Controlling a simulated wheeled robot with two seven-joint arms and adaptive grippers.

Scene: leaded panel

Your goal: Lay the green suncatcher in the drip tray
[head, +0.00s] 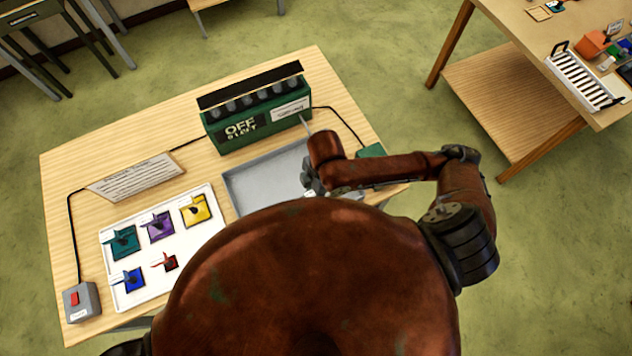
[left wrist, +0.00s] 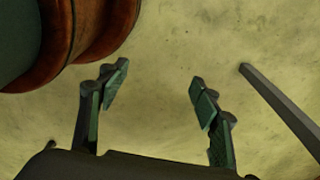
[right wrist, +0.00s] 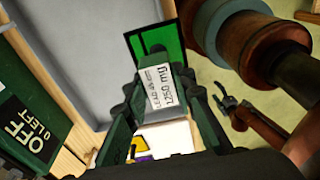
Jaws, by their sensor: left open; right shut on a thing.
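The green suncatcher (right wrist: 172,38) is a bright green square with a dark frame and a white label tag, seen in the right wrist view. My right gripper (right wrist: 157,80) is shut on its tag end, and the pane extends beyond the fingertips. The grey drip tray (head: 250,183) lies on the table; it also shows in the right wrist view (right wrist: 85,45). The pane appears over the tray's edge nearest me; its height is unclear. In the head view the suncatcher is hidden by my arm. My left gripper (left wrist: 158,88) is open and empty above the floor.
A green box (head: 255,122) reading OFF stands behind the tray. A white mat (head: 185,255) with several coloured suncatchers lies left. A sign (head: 135,177), a red-switch box (head: 80,300) and a cabled green item (head: 370,151) are also on the table. Another table (head: 535,40) stands right.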

